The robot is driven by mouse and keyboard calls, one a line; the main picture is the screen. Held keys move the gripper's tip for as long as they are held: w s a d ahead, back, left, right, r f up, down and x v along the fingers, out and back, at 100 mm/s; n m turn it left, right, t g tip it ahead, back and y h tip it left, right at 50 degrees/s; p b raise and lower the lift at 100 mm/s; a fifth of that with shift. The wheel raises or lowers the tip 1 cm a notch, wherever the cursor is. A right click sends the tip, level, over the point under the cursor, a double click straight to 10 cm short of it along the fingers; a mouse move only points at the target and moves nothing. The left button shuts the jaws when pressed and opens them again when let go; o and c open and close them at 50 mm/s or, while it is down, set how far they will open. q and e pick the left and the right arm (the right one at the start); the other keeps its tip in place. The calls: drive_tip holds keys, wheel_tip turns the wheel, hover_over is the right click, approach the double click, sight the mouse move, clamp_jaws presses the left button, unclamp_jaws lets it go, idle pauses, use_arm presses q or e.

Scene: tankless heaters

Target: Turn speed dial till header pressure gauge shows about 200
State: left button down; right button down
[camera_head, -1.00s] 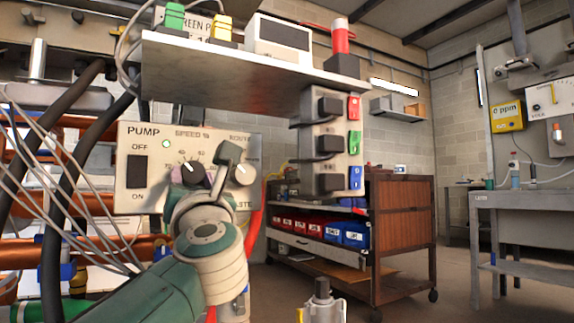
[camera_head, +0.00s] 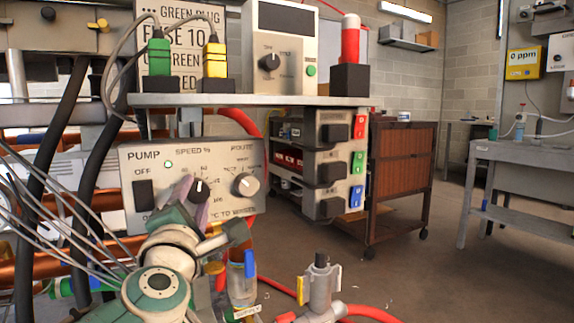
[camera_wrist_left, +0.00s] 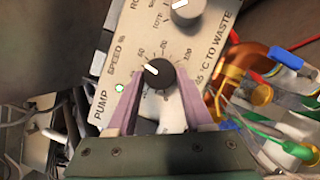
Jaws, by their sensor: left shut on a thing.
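The grey pump panel (camera_head: 225,160) carries a black speed dial (camera_head: 199,189) with a white pointer line, which points nearly straight up in the head view. My left gripper (camera_head: 192,200) reaches it from below, its pale purple fingers at the dial. In the left wrist view, the fingers stand on either side of the speed dial (camera_wrist_left: 160,73) and are shut on it. The pointer there lies by the printed numbers at the upper left; the exact reading is unclear. I do not see a header pressure gauge or my right gripper.
Loose grey wires (camera_head: 60,215) hang in front at the left. A shelf (camera_head: 245,100) juts out above the panel. Open floor lies at the right.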

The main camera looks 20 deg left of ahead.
use_arm(q)
drive_tip(key=m+p, duration=0.2)
drive_tip(key=p, duration=0.1)
drive_tip(key=r+m+g+h+p, duration=0.1)
drive_tip(key=m+p, duration=0.2)
drive_tip(key=p, duration=0.1)
drive_tip(key=shift+f+m+g+h+p, duration=0.15)
drive_tip(key=shift+m+g+h+p, duration=0.3)
drive_tip(key=shift+m+p, duration=0.8)
drive_tip(key=shift+c, duration=1.5)
unclamp_jaws()
drive_tip(key=shift+s, duration=0.1)
drive_tip(key=shift+s+d+p, duration=0.15)
drive_tip(key=shift+s+p, duration=0.1)
drive_tip(key=shift+p, duration=0.2)
drive_tip(key=p+v, duration=0.3)
drive_tip(key=v, duration=0.6)
